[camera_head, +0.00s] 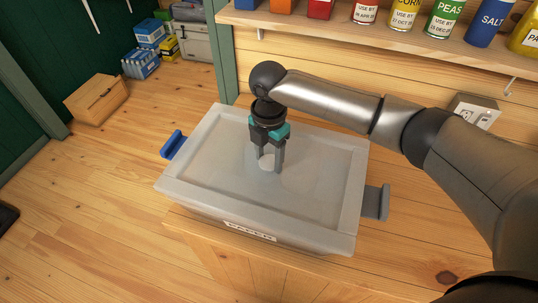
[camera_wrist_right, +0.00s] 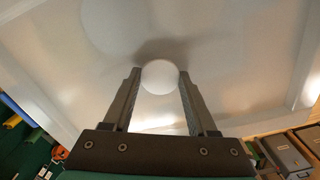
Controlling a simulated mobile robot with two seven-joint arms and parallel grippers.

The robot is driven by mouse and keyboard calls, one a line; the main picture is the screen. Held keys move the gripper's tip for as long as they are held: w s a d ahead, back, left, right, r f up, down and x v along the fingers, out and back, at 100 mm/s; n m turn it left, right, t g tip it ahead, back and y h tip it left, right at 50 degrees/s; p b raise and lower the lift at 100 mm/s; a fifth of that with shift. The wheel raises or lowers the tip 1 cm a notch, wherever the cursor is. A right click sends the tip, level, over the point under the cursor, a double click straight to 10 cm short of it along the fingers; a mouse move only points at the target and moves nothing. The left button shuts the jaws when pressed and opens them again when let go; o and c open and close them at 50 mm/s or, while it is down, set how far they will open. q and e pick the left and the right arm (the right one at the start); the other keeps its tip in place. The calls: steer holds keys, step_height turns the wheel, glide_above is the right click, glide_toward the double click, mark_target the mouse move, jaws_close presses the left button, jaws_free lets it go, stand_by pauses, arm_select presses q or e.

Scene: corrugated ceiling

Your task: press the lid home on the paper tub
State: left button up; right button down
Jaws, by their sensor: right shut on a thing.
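The paper tub (camera_head: 238,222) is a wide, pale grey box with a label on its front wall, standing on a wooden top. Its translucent lid (camera_head: 215,165) lies over it; I cannot tell whether the rim is fully seated. My right gripper (camera_head: 268,168) points down at the middle of the lid, shut on the lid's round white knob (camera_head: 266,161). In the right wrist view the knob (camera_wrist_right: 159,77) sits between the two fingertips. A blue latch (camera_head: 173,145) sticks out at the tub's left end and a grey latch (camera_head: 376,202) at its right. My left gripper is not in view.
A shelf (camera_head: 400,45) with cans and boxes runs behind the tub. A wall socket (camera_head: 475,112) is at the right, behind my right arm. A cardboard box (camera_head: 96,98) and blue packs (camera_head: 141,63) stand on the floor at the back left. The floor at left is mostly clear.

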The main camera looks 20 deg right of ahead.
steer(key=shift+f+p, duration=0.4)
steer(key=shift+p, duration=0.2)
stand_by(1.1)
jaws_free()
steer(key=shift+r, duration=0.1)
stand_by(0.4)
step_height(320, 180, up, 5)
steer(key=p, duration=0.5)
steer(key=shift+p, duration=0.3)
steer(key=shift+r, duration=0.95)
jaws_close()
